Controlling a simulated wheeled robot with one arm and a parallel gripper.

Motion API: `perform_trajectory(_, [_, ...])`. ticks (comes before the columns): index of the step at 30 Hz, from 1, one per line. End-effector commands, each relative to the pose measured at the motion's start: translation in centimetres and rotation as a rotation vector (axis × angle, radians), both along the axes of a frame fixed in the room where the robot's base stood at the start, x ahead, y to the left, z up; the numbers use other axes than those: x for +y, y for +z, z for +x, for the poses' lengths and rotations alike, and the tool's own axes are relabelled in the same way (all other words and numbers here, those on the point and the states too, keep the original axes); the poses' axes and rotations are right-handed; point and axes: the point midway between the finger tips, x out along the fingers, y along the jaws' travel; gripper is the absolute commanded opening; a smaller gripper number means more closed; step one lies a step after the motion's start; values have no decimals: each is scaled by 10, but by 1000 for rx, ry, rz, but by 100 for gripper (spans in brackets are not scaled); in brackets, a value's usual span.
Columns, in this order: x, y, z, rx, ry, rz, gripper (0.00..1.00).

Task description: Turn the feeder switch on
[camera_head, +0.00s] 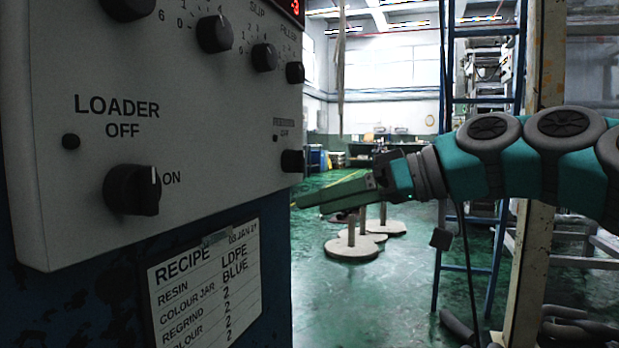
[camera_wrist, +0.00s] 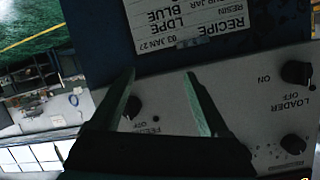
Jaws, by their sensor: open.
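The feeder switch is a black rotary knob (camera_head: 292,160) low on the right edge of the grey panel. A small blurred label sits above it. The knob also shows in the upside-down wrist view (camera_wrist: 132,107), close beside the inner side of the left finger, with a label that seems to read FEEDER OFF. Its pointer direction is too small to tell. My gripper (camera_head: 305,201) reaches in from the right, its fingertips near the panel edge, a little below the knob. In the wrist view my gripper (camera_wrist: 162,76) is open, with nothing held between its fingers.
The loader knob (camera_head: 133,190) points up-right toward ON. Several other knobs (camera_head: 214,33) line the panel top. A recipe sheet (camera_head: 205,285) hangs below the panel. A blue ladder (camera_head: 447,150) stands behind my arm. The green floor beyond holds round bases with posts (camera_head: 352,246).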

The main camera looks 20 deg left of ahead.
Motion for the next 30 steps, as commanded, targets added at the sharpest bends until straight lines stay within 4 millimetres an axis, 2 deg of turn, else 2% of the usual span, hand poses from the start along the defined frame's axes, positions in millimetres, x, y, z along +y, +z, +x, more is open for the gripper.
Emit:
perform_trajectory(1, [1,8,15,-30,11,64,79])
perform_trajectory(4, [-6,30,38,-89,18,170,79])
perform_trajectory(10, [-18,47,71,-162,7,284,79])
perform_trajectory(14, [-20,52,78,-181,2,311,79])
perform_trajectory(19, [-10,52,80,-182,2,313,79])
perform_trajectory(30, [44,50,86,-179,3,308,79])
